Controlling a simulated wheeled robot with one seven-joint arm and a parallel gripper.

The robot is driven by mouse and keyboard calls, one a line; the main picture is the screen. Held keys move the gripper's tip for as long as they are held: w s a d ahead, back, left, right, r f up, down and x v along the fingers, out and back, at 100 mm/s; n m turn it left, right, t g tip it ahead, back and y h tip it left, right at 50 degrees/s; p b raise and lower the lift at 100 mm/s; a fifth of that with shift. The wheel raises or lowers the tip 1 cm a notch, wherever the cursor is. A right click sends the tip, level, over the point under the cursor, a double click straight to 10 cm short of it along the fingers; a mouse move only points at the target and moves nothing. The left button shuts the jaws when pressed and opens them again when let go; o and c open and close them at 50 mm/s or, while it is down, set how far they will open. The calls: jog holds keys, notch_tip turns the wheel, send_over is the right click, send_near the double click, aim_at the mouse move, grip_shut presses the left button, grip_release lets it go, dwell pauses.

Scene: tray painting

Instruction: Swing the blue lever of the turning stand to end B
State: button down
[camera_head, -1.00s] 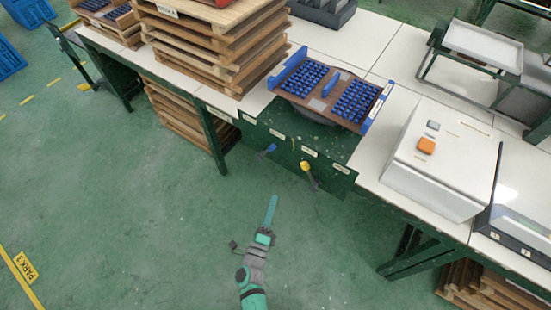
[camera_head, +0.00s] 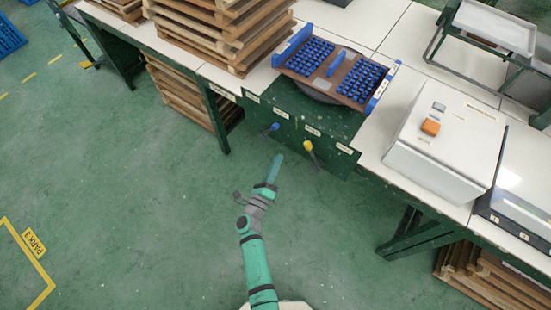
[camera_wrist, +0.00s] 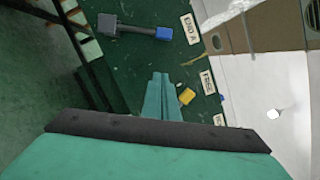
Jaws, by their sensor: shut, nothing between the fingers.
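The blue lever (camera_head: 271,129) sticks out from the green front panel (camera_head: 325,155) under the turning stand. In the wrist view the lever (camera_wrist: 135,30) is a dark bar with a blue part beside the END A label (camera_wrist: 189,28). The turning stand's round base (camera_head: 312,92) shows partly under a brown tray (camera_head: 322,84) with blue pieces. My gripper (camera_head: 279,158) is shut and empty, below the blue lever in the head view and apart from it. Its fingers (camera_wrist: 162,95) point toward the panel in the wrist view.
A yellow lever (camera_head: 309,147) stands right of the blue one; its yellow part (camera_wrist: 187,96) is close to my fingers in the wrist view. Stacked pallets (camera_head: 215,30) are on the left. A white box with an orange button (camera_head: 430,127) is on the right. The green floor in front is open.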

aim_at(271, 130)
jog(key=x, duration=0.8)
jog(key=shift+w+a+r, duration=0.25)
jog(key=shift+a+r, duration=0.05)
jog(key=shift+a, duration=0.2)
jog(key=shift+w+a+r, duration=0.25)
jog(key=shift+a+r, duration=0.05)
jog(key=shift+a, duration=0.2)
jog(key=shift+w+a+r, duration=0.35)
jog(key=shift+a, duration=0.15)
